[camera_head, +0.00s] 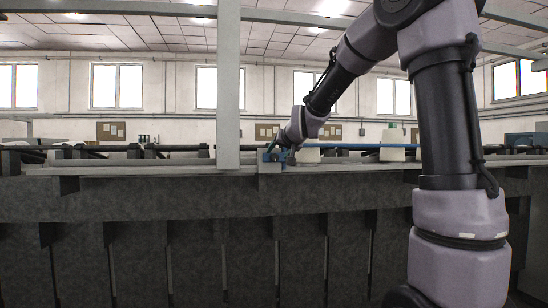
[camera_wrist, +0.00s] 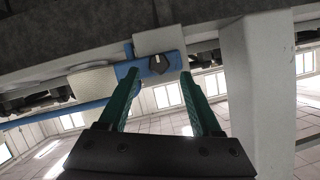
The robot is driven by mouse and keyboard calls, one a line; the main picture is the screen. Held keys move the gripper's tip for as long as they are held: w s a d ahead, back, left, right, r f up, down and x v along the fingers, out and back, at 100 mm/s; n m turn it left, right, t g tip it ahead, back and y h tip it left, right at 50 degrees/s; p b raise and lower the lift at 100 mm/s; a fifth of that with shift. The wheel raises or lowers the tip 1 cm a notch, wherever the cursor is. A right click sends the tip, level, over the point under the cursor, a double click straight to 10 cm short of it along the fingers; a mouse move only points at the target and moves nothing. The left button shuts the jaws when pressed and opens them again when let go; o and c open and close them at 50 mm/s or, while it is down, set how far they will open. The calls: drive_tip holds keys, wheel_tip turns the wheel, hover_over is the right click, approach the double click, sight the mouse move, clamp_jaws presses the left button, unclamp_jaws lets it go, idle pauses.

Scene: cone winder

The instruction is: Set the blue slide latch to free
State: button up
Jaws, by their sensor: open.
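In the head view the blue fitting (camera_head: 268,156) shows small at the rail, partly hidden by my gripper. My gripper (camera_wrist: 161,76) is open, its two green fingers spread to either side of the knob, with clear space between them. From this view I cannot tell whether the fingers touch the fitting. In the head view my gripper (camera_head: 283,150) is at the rail, too small to read. The latch's setting cannot be read.
A pale upright post (camera_head: 228,85) stands just left of the fitting; it also shows close on the right in the wrist view (camera_wrist: 258,90). A long blue bar (camera_head: 350,146) runs along the rail to the right. A pale cone (camera_head: 392,146) stands farther right.

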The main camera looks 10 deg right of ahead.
sight(276, 156)
drive_tip(key=shift+x, duration=2)
drive_tip(key=shift+d, duration=0.1)
clamp_jaws()
